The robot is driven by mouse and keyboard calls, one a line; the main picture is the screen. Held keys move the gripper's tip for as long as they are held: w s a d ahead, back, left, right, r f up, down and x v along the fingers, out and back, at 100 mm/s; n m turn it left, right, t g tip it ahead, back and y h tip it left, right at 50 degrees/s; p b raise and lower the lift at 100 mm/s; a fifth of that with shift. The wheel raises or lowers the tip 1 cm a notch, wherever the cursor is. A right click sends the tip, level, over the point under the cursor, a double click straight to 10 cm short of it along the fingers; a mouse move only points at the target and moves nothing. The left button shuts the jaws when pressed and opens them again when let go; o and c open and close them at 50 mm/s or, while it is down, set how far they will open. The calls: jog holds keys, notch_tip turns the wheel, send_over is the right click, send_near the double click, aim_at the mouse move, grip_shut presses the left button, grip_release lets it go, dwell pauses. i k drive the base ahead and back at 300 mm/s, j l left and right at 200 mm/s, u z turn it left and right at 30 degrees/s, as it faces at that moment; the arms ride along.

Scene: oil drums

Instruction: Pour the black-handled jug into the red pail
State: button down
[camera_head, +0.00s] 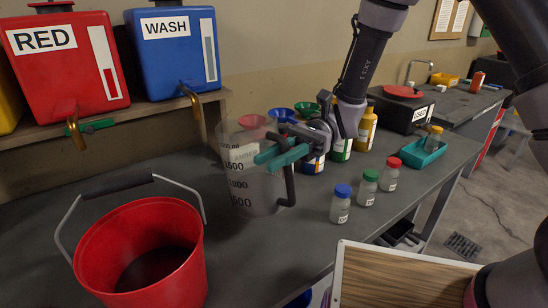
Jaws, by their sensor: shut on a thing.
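The jug (240,185) is a clear measuring jug with black graduation marks and a black handle (289,180). It looks upright and stands right of the pail, at the middle of the bench. I cannot tell whether its base touches the bench. My gripper (287,160), with teal fingers, is shut on the jug's handle near its top. The red pail (190,248) stands at the front left with its wire bail and black grip (117,187) raised. Dark contents or shadow show at its bottom. The jug's contents are hard to make out.
Red (66,62) and blue "WASH" (172,52) tanks with brass taps stand on a shelf behind the pail. Several bottles (367,130) stand behind my gripper. Small capped vials (341,203) and a teal tray (424,154) are to the right.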

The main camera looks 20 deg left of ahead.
aim_at(146, 252)
jog(key=k+l, duration=0.35)
jog(key=l, duration=0.15)
jog(key=k+l, duration=0.4)
jog(key=l, duration=0.1)
